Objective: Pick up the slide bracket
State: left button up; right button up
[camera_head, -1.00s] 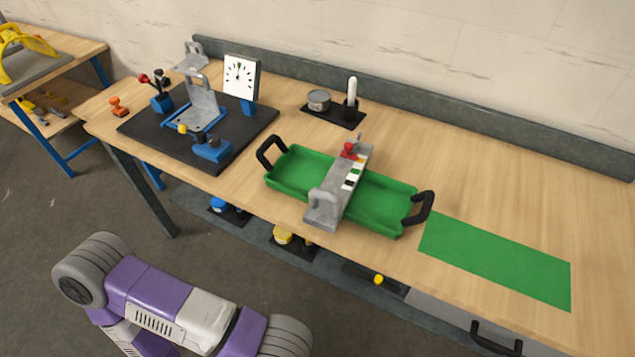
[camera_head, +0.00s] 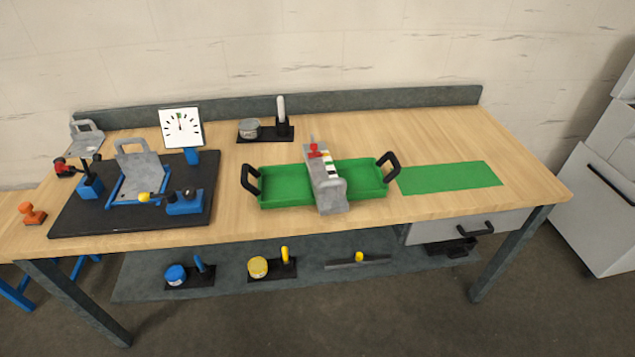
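No part is labelled, so I cannot tell for certain which one is the slide bracket. A long grey bracket (camera_head: 331,196) with a raised grip lies across the green tray (camera_head: 284,187). It carries a red knob (camera_head: 314,150) and a strip of white, green and black patches. A grey plate with a handle (camera_head: 139,170) leans upright in a blue frame on the black board (camera_head: 98,220). Another grey handled piece (camera_head: 86,138) is behind it at the far left. Neither of my grippers is in view.
The tray has black handles at both ends. A green mat (camera_head: 449,178) lies empty to its right. A dial (camera_head: 181,126) and a grey tin (camera_head: 249,128) stand at the back. A drawer (camera_head: 461,228) is under the bench, with a lower shelf (camera_head: 222,281) holding pots.

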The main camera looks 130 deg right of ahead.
aim_at(329, 190)
jog(key=z, duration=3.5)
